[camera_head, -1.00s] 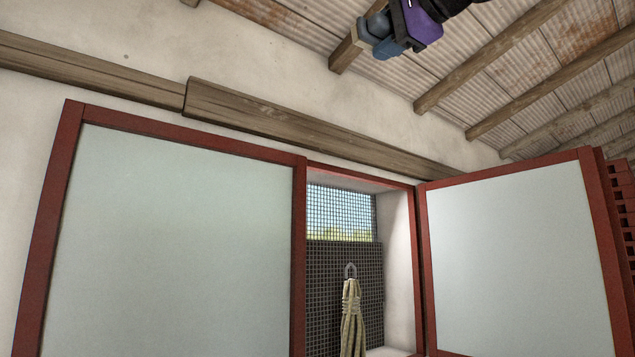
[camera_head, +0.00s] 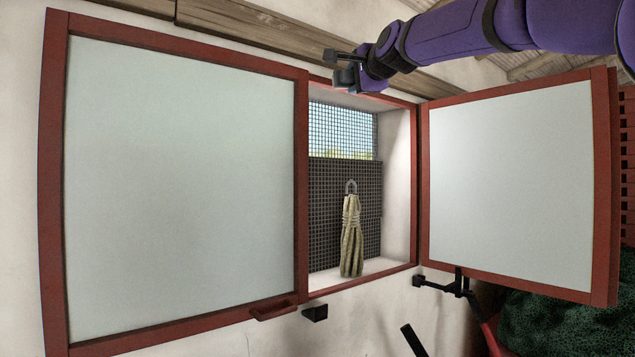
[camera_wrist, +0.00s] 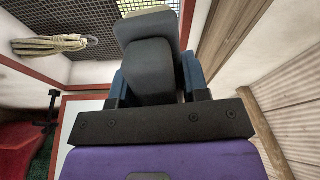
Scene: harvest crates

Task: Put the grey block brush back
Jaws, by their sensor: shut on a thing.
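My gripper (camera_wrist: 155,80) is shut on a dark grey block, which I take for the grey block brush (camera_wrist: 148,68). In the wrist view the block sits between the two blue fingers and sticks out past them. In the head view my gripper (camera_head: 352,74) is at the top of the open window recess, in front of its upper frame. The brush is small and partly hidden there, so its bristles cannot be told apart.
A red-framed recess (camera_head: 308,200) holds a tied bundle of cord (camera_head: 351,235) on a hook against mesh. A closed panel (camera_head: 180,170) is at left, an open door (camera_head: 510,180) at right.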

